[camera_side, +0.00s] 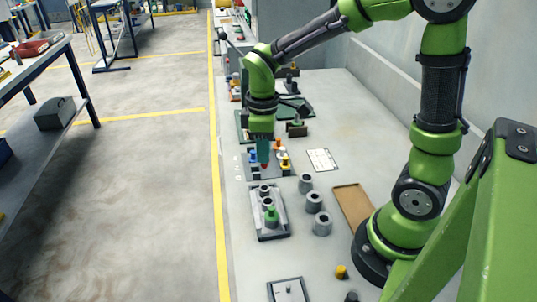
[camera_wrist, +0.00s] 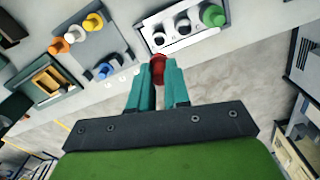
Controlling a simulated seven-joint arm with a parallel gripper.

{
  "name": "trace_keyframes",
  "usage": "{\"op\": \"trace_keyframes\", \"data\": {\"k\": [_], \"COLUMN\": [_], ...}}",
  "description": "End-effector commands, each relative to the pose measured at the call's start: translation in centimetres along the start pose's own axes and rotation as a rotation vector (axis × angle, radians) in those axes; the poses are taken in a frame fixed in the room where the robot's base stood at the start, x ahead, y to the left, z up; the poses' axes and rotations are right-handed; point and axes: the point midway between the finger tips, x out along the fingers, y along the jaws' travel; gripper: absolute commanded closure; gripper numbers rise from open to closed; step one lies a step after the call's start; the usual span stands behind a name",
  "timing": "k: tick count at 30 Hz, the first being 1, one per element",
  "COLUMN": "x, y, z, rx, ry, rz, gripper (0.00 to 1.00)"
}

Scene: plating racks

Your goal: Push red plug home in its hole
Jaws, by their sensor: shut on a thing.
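My gripper (camera_wrist: 158,80) is shut on the red plug (camera_wrist: 158,66), which shows between the teal fingertips in the wrist view. In the side view my gripper (camera_side: 263,152) points down over the dark rack (camera_side: 254,176), with the red plug (camera_side: 264,166) just showing below the fingers. Orange (camera_wrist: 59,46), yellow (camera_wrist: 93,22) and blue (camera_wrist: 103,71) plugs stand in that rack. The grey tray (camera_side: 267,234) beside it bears a green plug (camera_side: 271,213) and grey collars. The red plug's lower end is hidden, and I cannot tell whether it touches a hole.
Grey cylinders (camera_side: 314,202) stand right of the grey tray, with a brown tray (camera_side: 352,205) beyond them. A white sheet (camera_side: 321,160) lies right of the rack. A yellow piece (camera_side: 341,272) stands near the front. The bench is clear at the back right.

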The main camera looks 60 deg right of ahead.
Motion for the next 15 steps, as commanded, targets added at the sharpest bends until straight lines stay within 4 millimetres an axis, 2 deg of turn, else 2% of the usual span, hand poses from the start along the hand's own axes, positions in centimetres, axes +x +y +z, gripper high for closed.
{"op": "trace_keyframes", "data": {"k": [10,15], "x": [0.1,1.1], "y": [0.1,0.1], "z": [-0.1,-0.1], "rx": [0.007,0.006], "ry": [0.001,-0.001], "rz": [0.0,-0.001], "gripper": [1.0,1.0]}}
